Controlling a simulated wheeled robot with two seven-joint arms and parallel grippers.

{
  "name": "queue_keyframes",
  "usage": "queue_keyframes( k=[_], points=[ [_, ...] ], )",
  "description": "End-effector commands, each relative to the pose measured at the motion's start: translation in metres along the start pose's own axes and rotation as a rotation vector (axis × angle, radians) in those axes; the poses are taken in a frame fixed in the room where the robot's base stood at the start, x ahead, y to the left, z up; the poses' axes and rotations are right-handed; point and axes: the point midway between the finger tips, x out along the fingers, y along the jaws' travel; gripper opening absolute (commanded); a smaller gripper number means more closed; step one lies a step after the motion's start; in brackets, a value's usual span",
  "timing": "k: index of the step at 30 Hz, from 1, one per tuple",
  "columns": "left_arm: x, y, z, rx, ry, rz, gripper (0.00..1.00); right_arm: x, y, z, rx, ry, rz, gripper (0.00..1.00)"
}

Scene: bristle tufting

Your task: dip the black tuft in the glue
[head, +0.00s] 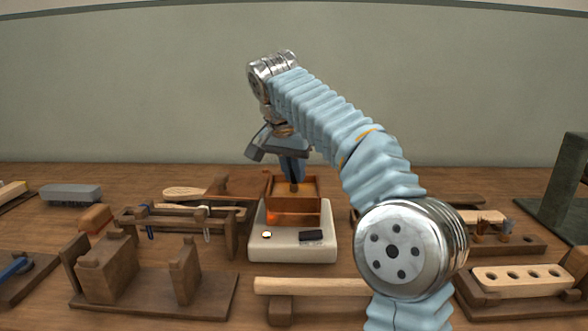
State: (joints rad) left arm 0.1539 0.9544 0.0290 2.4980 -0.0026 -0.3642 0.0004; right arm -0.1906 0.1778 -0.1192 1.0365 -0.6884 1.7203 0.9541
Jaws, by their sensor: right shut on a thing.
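My right gripper (292,178) points down over the copper-coloured glue pot (293,218). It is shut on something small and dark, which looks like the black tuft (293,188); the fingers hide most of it. The fingertips are at the pot's open top, in front of its back wall. I cannot tell whether the tuft touches the amber glue inside. The pot stands on a white warmer (310,248) with a dark panel and a small round knob. My left gripper is not in view.
A wooden rack (185,222) with hanging tools stands left of the pot. A wooden block fixture (150,290) is at front left. A drilled brush block (520,280) and a holder with several tufts (495,238) are at right. A pale wooden bar (310,286) lies in front.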

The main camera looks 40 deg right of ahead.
Motion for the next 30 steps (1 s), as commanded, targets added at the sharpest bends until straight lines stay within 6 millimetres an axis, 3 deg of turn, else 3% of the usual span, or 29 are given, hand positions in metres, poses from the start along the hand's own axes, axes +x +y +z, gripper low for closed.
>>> queue_keyframes(
  k=[12,23,30],
  points=[
    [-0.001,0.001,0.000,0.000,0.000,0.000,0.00,-0.001,0.000,-0.001,0.000,0.000,0.000,0.00],
    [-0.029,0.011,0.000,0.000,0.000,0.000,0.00,-0.028,0.000,-0.011,0.000,0.000,0.000,0.00],
    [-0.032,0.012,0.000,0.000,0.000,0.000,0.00,-0.043,-0.001,-0.018,0.000,0.001,-0.001,0.00]
  ],
)
